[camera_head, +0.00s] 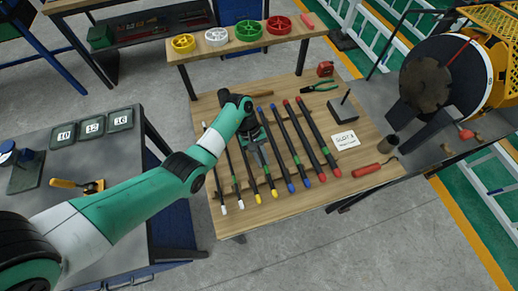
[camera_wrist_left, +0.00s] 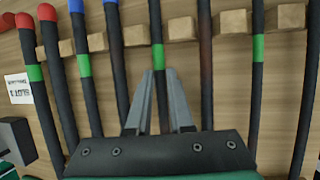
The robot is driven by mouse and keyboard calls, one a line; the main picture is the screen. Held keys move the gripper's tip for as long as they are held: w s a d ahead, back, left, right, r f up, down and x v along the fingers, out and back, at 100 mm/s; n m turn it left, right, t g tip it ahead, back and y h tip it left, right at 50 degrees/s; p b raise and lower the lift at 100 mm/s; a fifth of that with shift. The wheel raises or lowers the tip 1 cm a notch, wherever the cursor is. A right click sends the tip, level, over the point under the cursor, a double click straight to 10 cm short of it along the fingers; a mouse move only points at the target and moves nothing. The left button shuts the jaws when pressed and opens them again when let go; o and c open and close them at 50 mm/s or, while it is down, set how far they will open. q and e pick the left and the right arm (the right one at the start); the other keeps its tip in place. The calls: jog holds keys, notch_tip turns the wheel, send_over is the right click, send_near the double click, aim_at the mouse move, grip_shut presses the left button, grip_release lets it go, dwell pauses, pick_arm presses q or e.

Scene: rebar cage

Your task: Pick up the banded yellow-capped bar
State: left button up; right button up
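The yellow-capped bars lie in the middle of the bar row on the wooden table; their yellow caps are the banded bar's (camera_head: 274,193) and its neighbour's (camera_head: 258,199). In the left wrist view the banded bar (camera_wrist_left: 157,25) has a green band, and its yellow cap is out of frame. My left gripper (camera_head: 261,163) is open above this bar; in the left wrist view its fingers (camera_wrist_left: 159,74) point down along either side of it, close to it. I cannot tell whether they touch it. In the head view the gripper hides part of the bar. My right gripper is not in view.
Blue-capped bars (camera_head: 282,150) lie right of the yellow pair, red-capped bars (camera_head: 311,140) farther right. White-capped bars (camera_head: 237,170) lie left. Wooden blocks (camera_wrist_left: 135,35) separate the bars. A slot card (camera_head: 345,140) and a red-handled tool (camera_head: 367,170) lie to the right.

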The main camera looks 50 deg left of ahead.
pick_arm(q)
grip_shut()
jog(key=shift+r, duration=0.1)
dwell(1.1)
jog(key=shift+r, duration=0.45)
notch_tip(320, 180, up, 2)
jog(key=shift+r+p, duration=0.25)
jog(key=shift+p, duration=0.5)
jog(key=s+d+r+p, duration=0.9)
jog(key=s+r+p, duration=0.1)
jog(key=p, duration=0.2)
notch_tip(320, 180, up, 10)
jog(key=p, duration=1)
jog(key=shift+s+d+f, duration=0.15)
jog(key=shift+f, duration=0.1)
